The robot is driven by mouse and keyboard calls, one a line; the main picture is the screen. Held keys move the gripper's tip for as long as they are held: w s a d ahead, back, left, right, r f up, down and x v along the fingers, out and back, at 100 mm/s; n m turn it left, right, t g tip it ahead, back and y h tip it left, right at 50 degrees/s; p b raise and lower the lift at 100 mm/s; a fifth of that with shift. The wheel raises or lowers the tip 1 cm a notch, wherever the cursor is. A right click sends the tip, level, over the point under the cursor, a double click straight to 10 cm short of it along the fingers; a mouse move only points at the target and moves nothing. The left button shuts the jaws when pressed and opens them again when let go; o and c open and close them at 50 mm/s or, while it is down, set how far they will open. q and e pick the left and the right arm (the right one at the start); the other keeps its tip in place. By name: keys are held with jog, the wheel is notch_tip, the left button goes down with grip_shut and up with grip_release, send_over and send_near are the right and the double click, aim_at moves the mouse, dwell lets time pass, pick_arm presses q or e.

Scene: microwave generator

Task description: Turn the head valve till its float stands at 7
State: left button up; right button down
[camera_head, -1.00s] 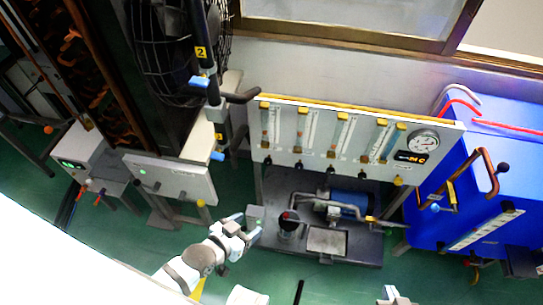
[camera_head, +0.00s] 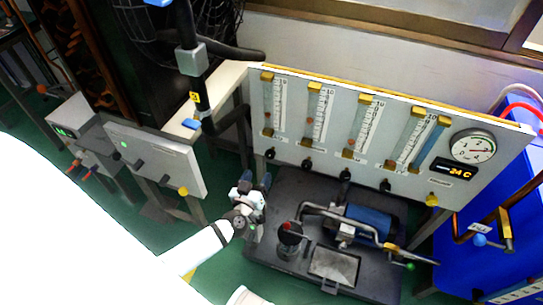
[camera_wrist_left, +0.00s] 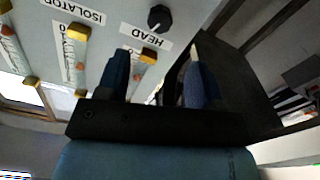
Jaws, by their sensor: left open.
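The head valve's black knob (camera_wrist_left: 158,18) shows in the left wrist view beside an upside-down HEAD label (camera_wrist_left: 146,36). In the head view it appears to be the leftmost knob (camera_head: 270,154), under the leftmost flow tube (camera_head: 272,104). That tube's float is too small to read against its scale. My left gripper (camera_head: 254,183) is open and empty, below and slightly left of the knob, apart from it. In the left wrist view its two dark blue fingers (camera_wrist_left: 158,82) point toward the panel, and one partly hides the head tube.
Several other tubes and knobs line the panel (camera_head: 455,200), with a round gauge (camera_head: 473,147) and a display (camera_head: 454,170) at right. A pump unit (camera_head: 366,224) stands below. A dark pipe with blue levers (camera_head: 191,123) rises left of the panel.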

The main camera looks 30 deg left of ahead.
aim_at(269, 156)
pick_arm(q)
jog(key=b+x, duration=0.1)
jog(key=x, duration=0.9)
jog(key=shift+w+b, duration=0.35)
jog(key=shift+w, duration=0.05)
jog(key=c, duration=0.9)
